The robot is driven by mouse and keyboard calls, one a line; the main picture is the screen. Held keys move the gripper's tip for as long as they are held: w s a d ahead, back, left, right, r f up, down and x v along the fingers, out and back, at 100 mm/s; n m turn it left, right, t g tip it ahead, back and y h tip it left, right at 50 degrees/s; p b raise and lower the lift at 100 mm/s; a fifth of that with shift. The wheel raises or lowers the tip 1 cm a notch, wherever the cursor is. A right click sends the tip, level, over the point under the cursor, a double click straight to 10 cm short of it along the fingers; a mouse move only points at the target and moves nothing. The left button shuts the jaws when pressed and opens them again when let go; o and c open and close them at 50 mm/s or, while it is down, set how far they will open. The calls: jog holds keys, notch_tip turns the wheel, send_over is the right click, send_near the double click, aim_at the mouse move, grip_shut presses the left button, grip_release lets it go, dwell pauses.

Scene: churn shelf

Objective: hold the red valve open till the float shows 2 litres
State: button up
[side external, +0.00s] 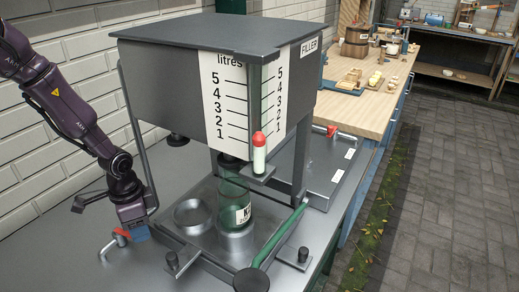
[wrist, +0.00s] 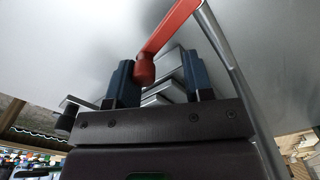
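The red valve (side external: 120,238) sits low at the left on the grey bench, a red handle by a grey fitting. In the wrist view its red lever (wrist: 172,28) slants down, its rounded end between the two blue fingers, closer to the left one. My gripper (side external: 134,232) is at the valve with its fingers (wrist: 160,82) apart; a gap shows right of the lever end. The float (side external: 260,157), white with a red top, stands in the gauge tube by the litre scale (side external: 217,110), its top about level with the 1 mark. Liquid in the tank is hidden.
A grey filler tank (side external: 160,85) stands over a greenish bottle (side external: 232,185) with a partly hidden label. An empty round holder (side external: 193,213) is beside it. A green lever (side external: 280,235) with a dark knob lies in front. Another red handle (side external: 331,131) is behind, right.

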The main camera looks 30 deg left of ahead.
notch_tip(320, 180, up, 7)
dwell(0.6)
dwell(0.3)
jog(key=s+r+n+t, duration=0.2)
jog(key=s+r+n, duration=0.1)
jog(key=s+r, duration=0.5)
jog(key=s+r+n+t, duration=0.3)
jog(key=s+r, duration=0.5)
jog(key=r, duration=0.7)
jog(key=shift+s+d+t, duration=0.15)
jog(key=shift+d+t, duration=0.15)
jog(key=shift+d, duration=0.1)
dwell(1.2)
